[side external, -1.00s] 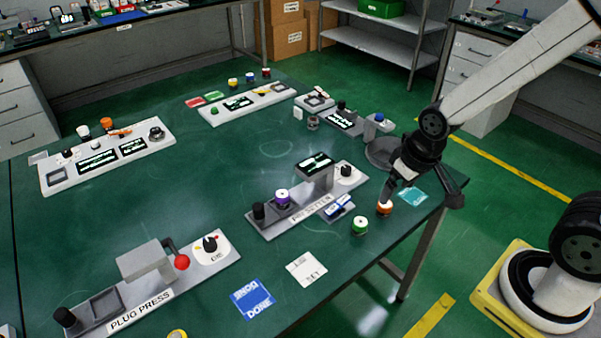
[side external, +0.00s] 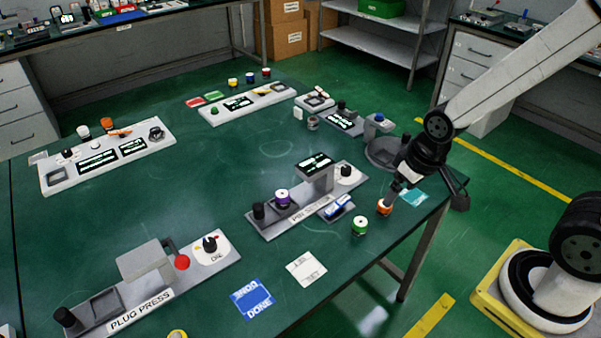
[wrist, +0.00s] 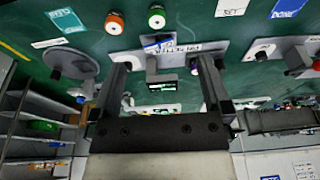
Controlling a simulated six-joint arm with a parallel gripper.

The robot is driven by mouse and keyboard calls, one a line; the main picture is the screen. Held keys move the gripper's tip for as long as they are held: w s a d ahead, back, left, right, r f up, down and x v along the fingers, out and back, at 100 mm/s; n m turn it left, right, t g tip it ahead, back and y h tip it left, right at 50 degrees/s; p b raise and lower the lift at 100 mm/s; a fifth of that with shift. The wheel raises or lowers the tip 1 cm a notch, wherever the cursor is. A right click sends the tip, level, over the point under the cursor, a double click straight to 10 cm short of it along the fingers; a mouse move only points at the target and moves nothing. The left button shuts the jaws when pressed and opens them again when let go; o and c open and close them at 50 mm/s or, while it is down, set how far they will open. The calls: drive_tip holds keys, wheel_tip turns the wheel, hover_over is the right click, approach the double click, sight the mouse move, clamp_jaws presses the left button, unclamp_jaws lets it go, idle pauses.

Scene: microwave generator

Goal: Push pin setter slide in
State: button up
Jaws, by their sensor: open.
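The pin setter (side external: 268,229) is a grey station near the table's right edge, with a raised block, a dark screen on top and a white dial (side external: 345,172). At its left end a purple-and-white round part (side external: 282,196) sits outside the block, beside a black knob (side external: 258,210). The slide itself is hard to make out. The pin setter also shows in the wrist view (wrist: 186,47), partly behind the fingers. My gripper (side external: 392,196) is open and empty, to the right of the pin setter; it also shows in the wrist view (wrist: 164,68).
An orange-topped spool (side external: 384,208) appears just below my gripper in the side view; a green-topped spool (side external: 360,226) stands left of it. The plug press (side external: 142,298) is at front left. Mid-table is clear.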

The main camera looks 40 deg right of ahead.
drive_tip(key=shift+c, duration=1.4)
drive_tip(key=n+g, duration=0.2)
hover_over(258, 205)
drive_tip(key=f, duration=0.8)
drive_tip(key=shift+s+d+f, duration=0.3)
drive_tip(key=shift+d, duration=0.1)
drive_tip(key=shift+w+a+f+n+g, duration=0.3)
drive_tip(key=shift+a+f, duration=0.1)
drive_tip(key=shift+a, duration=0.1)
drive_tip(key=shift+f, duration=0.15)
drive_tip(key=shift+f, duration=3.75)
